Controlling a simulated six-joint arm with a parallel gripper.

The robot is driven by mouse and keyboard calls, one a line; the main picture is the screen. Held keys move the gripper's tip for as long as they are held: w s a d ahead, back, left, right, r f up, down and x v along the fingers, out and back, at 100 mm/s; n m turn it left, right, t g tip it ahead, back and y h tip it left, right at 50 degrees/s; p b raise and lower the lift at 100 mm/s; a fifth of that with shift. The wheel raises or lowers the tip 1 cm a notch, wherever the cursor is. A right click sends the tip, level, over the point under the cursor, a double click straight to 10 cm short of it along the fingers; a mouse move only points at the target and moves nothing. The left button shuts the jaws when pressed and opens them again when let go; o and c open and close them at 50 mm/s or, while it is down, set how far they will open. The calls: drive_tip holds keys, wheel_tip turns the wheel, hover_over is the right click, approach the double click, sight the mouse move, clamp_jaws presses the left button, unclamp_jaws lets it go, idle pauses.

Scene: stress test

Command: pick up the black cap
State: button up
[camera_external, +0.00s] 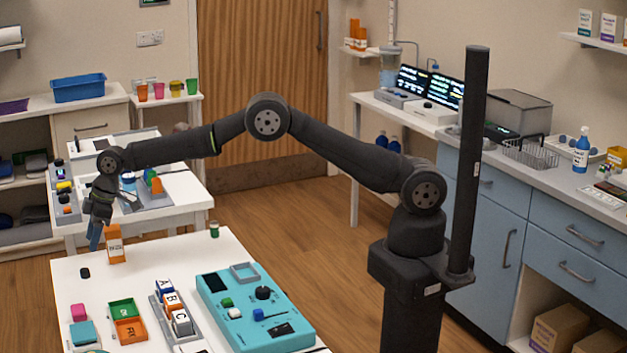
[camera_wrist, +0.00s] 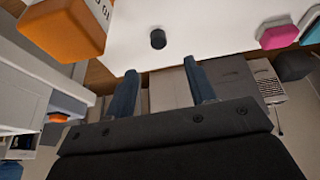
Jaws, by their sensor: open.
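The black cap (camera_external: 85,272) is a small dark cylinder on the white table, near its far left edge. In the wrist view the cap (camera_wrist: 158,39) stands on the white surface, just beyond the fingertips and roughly centred between them. My gripper (camera_external: 95,246) hangs above the table's far left edge, pointing down, with blue fingers. In the wrist view my gripper (camera_wrist: 160,68) is open, its two blue fingers well apart with nothing between them. The gripper is apart from the cap.
An orange-and-white box (camera_external: 115,246) stands right beside my gripper; it fills the wrist view's upper left (camera_wrist: 65,30). A pink block (camera_external: 78,312) and a teal block (camera_external: 83,333) lie nearer. Small trays (camera_external: 128,329), a lettered block rack (camera_external: 190,335) and a teal panel (camera_external: 240,335) occupy the table.

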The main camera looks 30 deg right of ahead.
sight(87, 269)
drive_tip(key=x, duration=0.3)
drive_tip(key=shift+a+f, duration=0.1)
drive_tip(key=shift+f, duration=0.25)
drive_tip(key=shift+d+x, duration=0.15)
drive_tip(key=shift+x, duration=1.15)
drive_tip(key=shift+d+x, duration=0.1)
drive_tip(key=shift+x, duration=1.2)
drive_tip(key=shift+f, duration=0.15)
drive_tip(key=c, duration=1.1)
